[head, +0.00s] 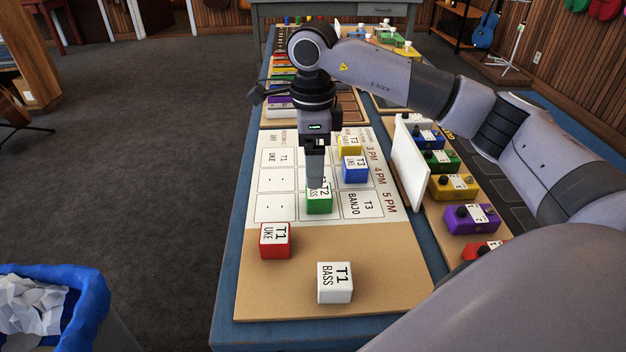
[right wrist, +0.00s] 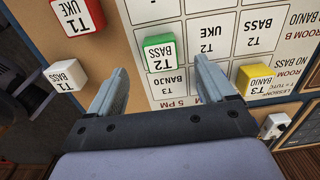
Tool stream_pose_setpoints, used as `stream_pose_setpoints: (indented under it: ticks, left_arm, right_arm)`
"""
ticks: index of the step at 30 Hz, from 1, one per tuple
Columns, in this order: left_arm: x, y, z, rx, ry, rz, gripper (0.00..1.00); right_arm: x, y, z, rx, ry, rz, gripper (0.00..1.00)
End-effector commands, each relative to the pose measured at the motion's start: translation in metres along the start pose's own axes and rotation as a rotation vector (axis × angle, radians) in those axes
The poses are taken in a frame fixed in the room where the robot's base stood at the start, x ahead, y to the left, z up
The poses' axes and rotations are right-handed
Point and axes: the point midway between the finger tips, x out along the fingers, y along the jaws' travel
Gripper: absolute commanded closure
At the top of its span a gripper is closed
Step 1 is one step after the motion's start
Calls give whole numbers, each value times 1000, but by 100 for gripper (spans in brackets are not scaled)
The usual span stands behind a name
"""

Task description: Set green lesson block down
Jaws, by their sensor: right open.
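The green lesson block (head: 319,204), labelled T2 BASS, sits on the printed schedule board (head: 272,208), in the row nearest me, left of the printed T3 BANJO cell. My right gripper (head: 317,180) points down at it and partly hides its top. In the right wrist view the green block (right wrist: 160,54) shows between the fingertips, with a gap on each side. My right gripper (right wrist: 160,66) is open. I cannot tell whether the fingertips reach down beside the block or stay above it. My left gripper is not in view.
A blue block (head: 355,170) and a yellow block (head: 349,145) stand right of the gripper. A red block (head: 275,241) and a white block (head: 335,283) stand on bare board nearer me. A white upright panel (head: 408,165) and pedals (head: 470,219) line the right side.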

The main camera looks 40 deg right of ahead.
Motion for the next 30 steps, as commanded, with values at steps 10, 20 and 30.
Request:
stream_pose_setpoints:
  ticks: [10, 20, 30]
  left_arm:
    - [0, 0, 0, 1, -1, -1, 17]
    - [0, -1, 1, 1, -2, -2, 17]
    - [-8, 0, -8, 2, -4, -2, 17]
  right_arm:
    - [-39, 0, 0, 1, 0, 0, 17]
    - [-40, 0, 0, 1, 0, 0, 17]
    - [-53, 0, 0, 1, 0, 0, 17]
